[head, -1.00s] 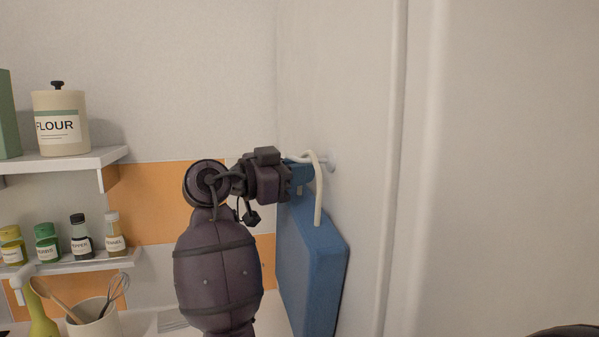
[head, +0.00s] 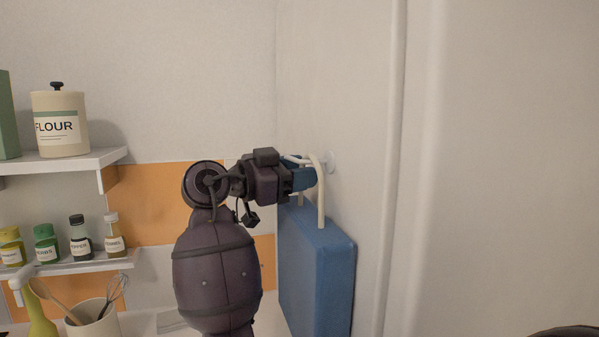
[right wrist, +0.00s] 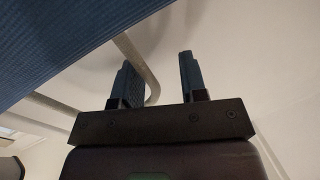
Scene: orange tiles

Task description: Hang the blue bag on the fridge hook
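The blue bag (head: 318,275) hangs upright beside the fridge side (head: 355,110), its pale handle (head: 321,195) looping up at the white hook (head: 331,161). The handle appears to cross the hook's rod; whether the hook alone bears it I cannot tell. My right gripper (head: 304,178) is at the handle's top, its blue fingers partly behind the handle. In the right wrist view, the fingers (right wrist: 158,78) stand apart, with a pale bent bar (right wrist: 138,65) near the left finger and the bag (right wrist: 60,35) at upper left. My left gripper is not in view.
The fridge fills the right side. At left are a shelf (head: 60,163) with a flour canister (head: 60,125), a lower rack with several spice jars (head: 78,236), and a utensil crock (head: 95,318). The wall corner lies close behind the bag.

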